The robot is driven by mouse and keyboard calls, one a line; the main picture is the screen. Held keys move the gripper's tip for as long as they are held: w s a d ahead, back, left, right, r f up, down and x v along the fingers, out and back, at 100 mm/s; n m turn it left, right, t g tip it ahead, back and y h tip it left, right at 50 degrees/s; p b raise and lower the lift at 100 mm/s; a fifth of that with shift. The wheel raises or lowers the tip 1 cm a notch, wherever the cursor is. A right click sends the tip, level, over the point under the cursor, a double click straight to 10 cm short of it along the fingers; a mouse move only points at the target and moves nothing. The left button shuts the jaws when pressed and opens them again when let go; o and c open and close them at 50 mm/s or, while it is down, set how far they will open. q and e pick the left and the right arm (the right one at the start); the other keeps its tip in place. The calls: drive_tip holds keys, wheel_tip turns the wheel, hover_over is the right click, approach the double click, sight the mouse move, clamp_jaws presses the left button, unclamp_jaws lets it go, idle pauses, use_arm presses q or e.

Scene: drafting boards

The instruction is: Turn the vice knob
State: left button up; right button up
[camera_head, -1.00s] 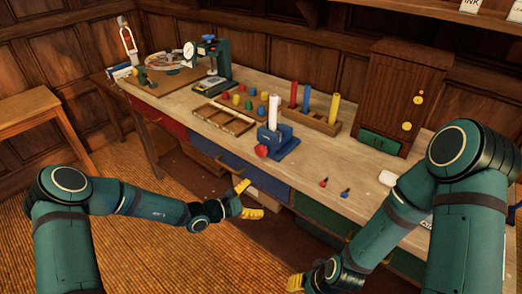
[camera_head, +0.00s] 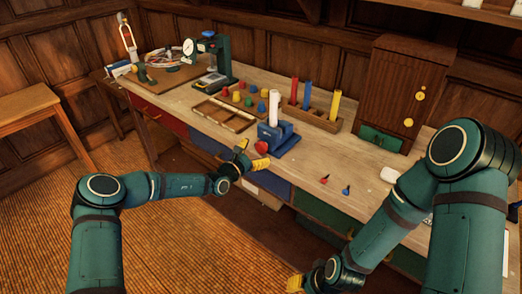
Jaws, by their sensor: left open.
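The blue vice (camera_head: 283,141) stands at the front edge of the workbench (camera_head: 330,157), with a white cylinder (camera_head: 274,107) upright in it. Its red knob (camera_head: 261,147) faces the front. My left gripper (camera_head: 251,155) is open, its yellow fingertips just to the left of and below the knob. One fingertip is level with the knob and the other is lower; whether they touch it I cannot tell. My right gripper (camera_head: 295,283) is low at the bottom of the view, away from the bench top, and its jaws are not clear.
Behind the vice stand a wooden rack (camera_head: 317,118) with coloured cylinders and a shallow wooden tray (camera_head: 223,116). Several small coloured pieces lie near the tray. Two small pointed pieces (camera_head: 324,180) lie right of the vice. A wooden cabinet (camera_head: 396,90) stands at the back right.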

use_arm(q)
drive_tip(key=shift+x, duration=1.45)
drive_tip(key=c, duration=1.2)
drive_tip(key=shift+n, duration=0.5)
drive_tip(key=shift+n+p, duration=1.3)
drive_tip(key=shift+s+f+n+p, duration=0.15)
drive_tip(key=shift+n+p, duration=0.45)
drive_tip(key=shift+n, duration=1)
